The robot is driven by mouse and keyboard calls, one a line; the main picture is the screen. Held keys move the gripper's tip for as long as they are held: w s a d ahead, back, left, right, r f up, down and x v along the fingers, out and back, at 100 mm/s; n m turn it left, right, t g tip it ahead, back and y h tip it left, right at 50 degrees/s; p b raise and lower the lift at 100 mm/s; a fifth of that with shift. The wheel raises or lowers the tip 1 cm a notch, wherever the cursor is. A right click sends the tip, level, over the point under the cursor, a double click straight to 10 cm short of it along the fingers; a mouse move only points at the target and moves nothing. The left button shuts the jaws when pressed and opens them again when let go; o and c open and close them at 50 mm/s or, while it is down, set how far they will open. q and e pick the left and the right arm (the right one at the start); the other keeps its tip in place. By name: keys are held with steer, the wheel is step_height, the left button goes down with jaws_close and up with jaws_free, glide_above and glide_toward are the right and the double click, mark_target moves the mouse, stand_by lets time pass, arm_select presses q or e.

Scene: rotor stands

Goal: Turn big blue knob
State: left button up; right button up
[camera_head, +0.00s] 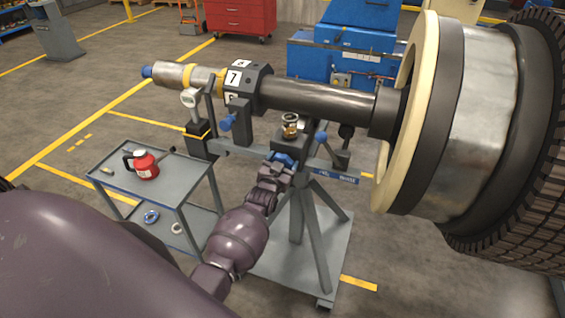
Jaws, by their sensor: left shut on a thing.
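The big blue knob (285,158) is on the front of the rotor stand (297,205), just below a dark block with a brass fitting. My left gripper (279,165) reaches up to it from below and is shut on it. The gripper's fingers hide part of the knob, so its turn angle cannot be read. Two smaller blue knobs, a left one (226,122) and a right one (320,137), show on the same stand. My right gripper is not in view.
A dark shaft (320,97) lies across the stand, joined to a large rotor (478,110) at right. A grey cart (182,186) with a red can (145,164) stands left of my arm. A blue machine (345,55) and red cabinet (240,17) stand behind.

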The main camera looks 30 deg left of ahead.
arm_select(q)
steer(key=o, duration=0.9)
steer(key=shift+s, duration=0.15)
steer(key=v, duration=1)
steer(key=shift+s, duration=0.3)
steer(key=s+d+f+g+h, duration=0.1)
steer(key=s+d+f+g, duration=0.1)
steer(key=s, duration=0.4)
steer(key=s+d+f+m+g+h, duration=0.1)
steer(key=s+d+f, duration=0.1)
steer(key=s, duration=0.4)
steer(key=s+d+f+g+h, duration=0.2)
steer(key=s+d, duration=0.2)
steer(key=s, duration=0.3)
steer(key=shift+s+g, duration=0.1)
steer(key=shift+g, duration=0.2)
steer(key=shift+a, duration=0.1)
